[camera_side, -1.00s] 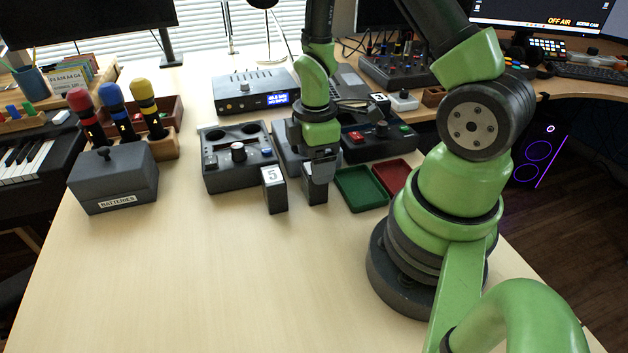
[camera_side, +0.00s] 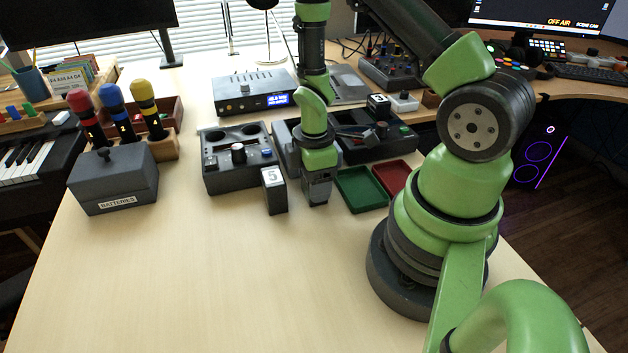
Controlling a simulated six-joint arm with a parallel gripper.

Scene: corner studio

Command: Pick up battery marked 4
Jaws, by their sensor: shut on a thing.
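My gripper (camera_side: 318,186) points down at the table, right of the middle device, and is shut on a small dark block, most of which the jaws cover. No mark on that block can be read, so I cannot tell whether it is battery 4. A dark upright battery marked 5 (camera_side: 275,192) stands just left of my gripper, apart from it. Another dark block with a white label (camera_side: 379,106) is at the right-hand device; its mark is too small to read surely.
A grey box labelled BATTERIES (camera_side: 112,180) stands at the left. A control device (camera_side: 228,178) is behind battery 5. A green tray (camera_side: 358,190) and a red tray (camera_side: 392,176) lie close right of my gripper. The front table is clear.

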